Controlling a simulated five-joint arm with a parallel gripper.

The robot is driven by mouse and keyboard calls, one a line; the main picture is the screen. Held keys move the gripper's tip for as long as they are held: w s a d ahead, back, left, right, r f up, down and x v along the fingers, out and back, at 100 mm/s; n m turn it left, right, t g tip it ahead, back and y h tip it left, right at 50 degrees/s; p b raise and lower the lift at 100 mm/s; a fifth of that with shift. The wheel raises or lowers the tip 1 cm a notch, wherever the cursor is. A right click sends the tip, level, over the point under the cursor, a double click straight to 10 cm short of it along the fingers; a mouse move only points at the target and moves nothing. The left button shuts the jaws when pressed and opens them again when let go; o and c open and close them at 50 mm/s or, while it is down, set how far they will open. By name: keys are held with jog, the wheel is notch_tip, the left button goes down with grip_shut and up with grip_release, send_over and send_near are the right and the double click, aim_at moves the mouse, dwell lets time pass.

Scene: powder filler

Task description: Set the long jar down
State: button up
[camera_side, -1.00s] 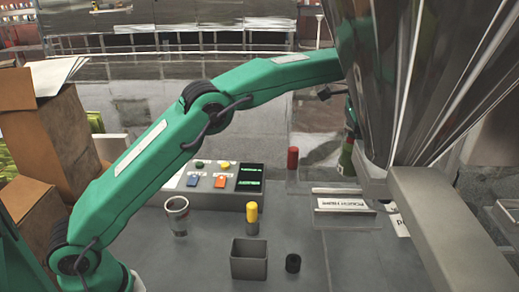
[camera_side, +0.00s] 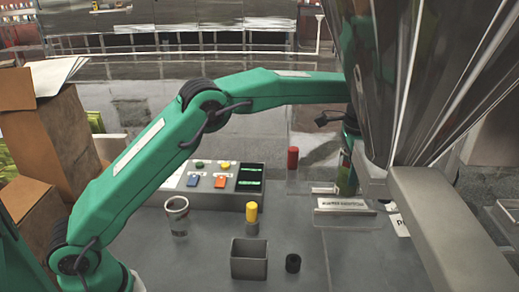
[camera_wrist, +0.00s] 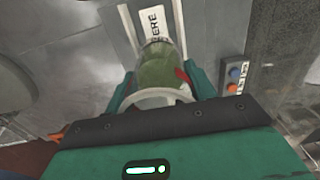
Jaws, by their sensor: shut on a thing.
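The long jar (camera_wrist: 158,66), a clear cylinder with green content and a red patch, sits between the two green fingers of my gripper (camera_wrist: 164,84). The fingers are shut on it. In the side view the jar (camera_side: 346,178) shows as a narrow green shape below my gripper, beside the steel hopper. Its lower end is close to the white label plate (camera_side: 343,205); I cannot tell whether it touches the surface. The hopper hides part of my gripper and wrist.
The large steel hopper (camera_side: 430,70) and a grey beam (camera_side: 440,225) stand close on the right. A control box (camera_side: 205,200), a cup (camera_side: 177,216), a yellow-capped vial (camera_side: 251,213), a grey square bin (camera_side: 249,260), a black ring (camera_side: 293,263) and a red cylinder (camera_side: 293,159) stand left.

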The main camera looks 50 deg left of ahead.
jog(key=shift+f, duration=1.85)
jog(key=shift+f, duration=0.15)
jog(key=o, duration=1)
jog(key=shift+o, duration=0.2)
notch_tip(320, 180, up, 12)
jog(key=shift+a+r, duration=0.1)
jog(key=shift+r, duration=0.2)
